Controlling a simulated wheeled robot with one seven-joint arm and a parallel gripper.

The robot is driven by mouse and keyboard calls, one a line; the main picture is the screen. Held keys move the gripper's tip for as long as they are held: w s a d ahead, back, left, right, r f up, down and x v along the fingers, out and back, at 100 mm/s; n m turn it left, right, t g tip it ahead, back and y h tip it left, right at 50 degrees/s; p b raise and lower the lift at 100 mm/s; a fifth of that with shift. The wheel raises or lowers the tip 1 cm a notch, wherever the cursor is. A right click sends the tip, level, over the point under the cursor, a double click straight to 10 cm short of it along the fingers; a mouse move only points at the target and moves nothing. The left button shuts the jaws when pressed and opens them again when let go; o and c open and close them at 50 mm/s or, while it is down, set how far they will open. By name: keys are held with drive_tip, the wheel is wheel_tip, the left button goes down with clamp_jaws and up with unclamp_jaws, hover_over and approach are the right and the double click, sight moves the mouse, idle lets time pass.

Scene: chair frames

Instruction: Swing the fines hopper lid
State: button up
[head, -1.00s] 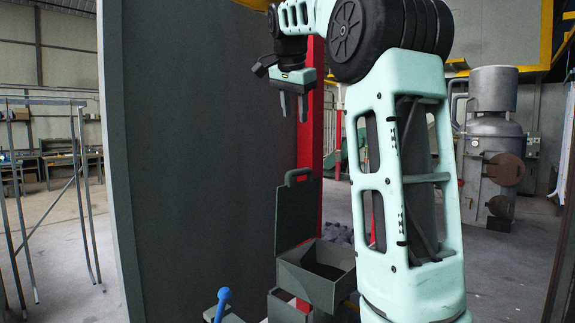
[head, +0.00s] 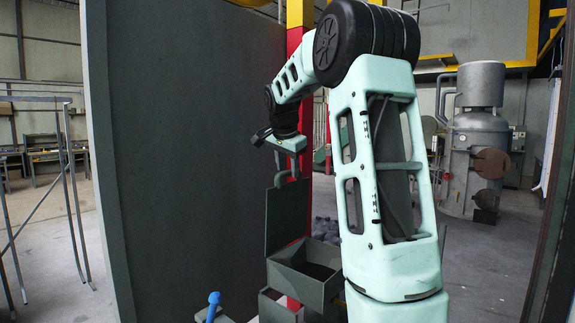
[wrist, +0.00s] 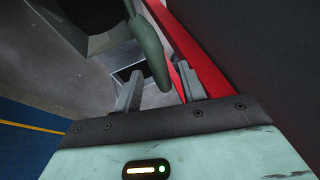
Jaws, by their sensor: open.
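The fines hopper (head: 322,288) is a dark grey open-topped box, low in the middle of the head view. Its lid (head: 287,217) stands upright at the box's left back side, swung open. My gripper (head: 287,182) is open, pointing down at the lid's top edge, where its fingers partly hide the lid's handle. In the wrist view, a rounded grey-green bar (wrist: 150,50), which looks like the lid handle, reaches between the spread fingers of my gripper (wrist: 160,74). I cannot tell whether either finger touches it.
A dark wall panel (head: 190,150) stands close on the left. A red post (head: 294,60) rises behind my gripper and also shows in the wrist view (wrist: 200,55). A blue-knobbed lever (head: 213,300) stands low left of the hopper. Open floor (head: 490,265) lies to the right.

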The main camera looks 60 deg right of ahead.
drive_tip(key=shift+d+f, duration=0.1)
drive_tip(key=shift+f, duration=0.1)
clamp_jaws()
drive_tip(key=shift+w+r+p, duration=0.15)
drive_tip(key=shift+w+p, duration=0.3)
drive_tip(key=shift+p, duration=0.05)
drive_tip(key=w+p, duration=0.1)
drive_tip(key=w+g+p, duration=0.1)
drive_tip(key=shift+w+d, duration=0.2)
drive_tip(key=shift+w, duration=0.2)
